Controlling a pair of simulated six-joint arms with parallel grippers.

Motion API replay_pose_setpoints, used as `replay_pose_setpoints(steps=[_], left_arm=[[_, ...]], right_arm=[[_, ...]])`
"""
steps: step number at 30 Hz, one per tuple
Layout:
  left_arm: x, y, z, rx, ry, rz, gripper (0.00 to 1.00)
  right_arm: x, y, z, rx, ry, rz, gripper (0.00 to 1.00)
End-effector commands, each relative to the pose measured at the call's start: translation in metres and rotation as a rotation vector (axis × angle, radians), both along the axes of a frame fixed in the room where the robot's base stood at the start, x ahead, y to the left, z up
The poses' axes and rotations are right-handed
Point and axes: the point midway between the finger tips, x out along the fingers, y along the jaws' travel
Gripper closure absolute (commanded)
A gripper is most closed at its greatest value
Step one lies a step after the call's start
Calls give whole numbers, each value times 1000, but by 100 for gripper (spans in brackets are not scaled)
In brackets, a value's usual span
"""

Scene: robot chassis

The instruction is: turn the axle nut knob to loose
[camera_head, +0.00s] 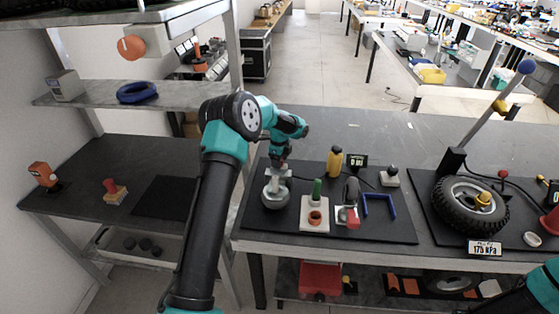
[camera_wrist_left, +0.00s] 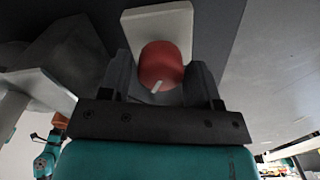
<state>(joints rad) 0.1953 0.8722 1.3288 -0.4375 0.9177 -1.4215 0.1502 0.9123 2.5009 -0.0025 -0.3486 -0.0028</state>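The red axle nut knob (camera_wrist_left: 159,66) shows in the left wrist view, on a beige plate (camera_wrist_left: 160,22). A short pale mark on its face points down and a little left. My left gripper (camera_wrist_left: 163,82) has one dark finger on each side of the knob, very close to it; whether they touch it is unclear. In the head view my left gripper (camera_head: 279,172) points down above a round grey part (camera_head: 275,195) on the bench's dark mat, and I cannot make out the knob there. My right gripper is out of view.
A tyre (camera_head: 470,205) lies farther right. The left bench (camera_head: 75,175) has free room.

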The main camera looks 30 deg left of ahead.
Motion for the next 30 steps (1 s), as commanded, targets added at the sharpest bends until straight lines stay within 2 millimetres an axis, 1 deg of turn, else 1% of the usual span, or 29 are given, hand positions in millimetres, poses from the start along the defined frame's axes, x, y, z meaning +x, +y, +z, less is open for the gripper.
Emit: replay_pose_setpoints(steps=[1, 11, 22, 30], left_arm=[[0, 0, 0, 0, 0, 0, 48], [0, 0, 0, 0, 0, 0, 79], [0, 0, 0, 0, 0, 43, 79], [1, 0, 0, 0, 0, 183, 79]], right_arm=[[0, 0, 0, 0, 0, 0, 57], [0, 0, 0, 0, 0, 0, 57], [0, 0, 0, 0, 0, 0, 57], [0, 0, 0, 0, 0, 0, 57]])
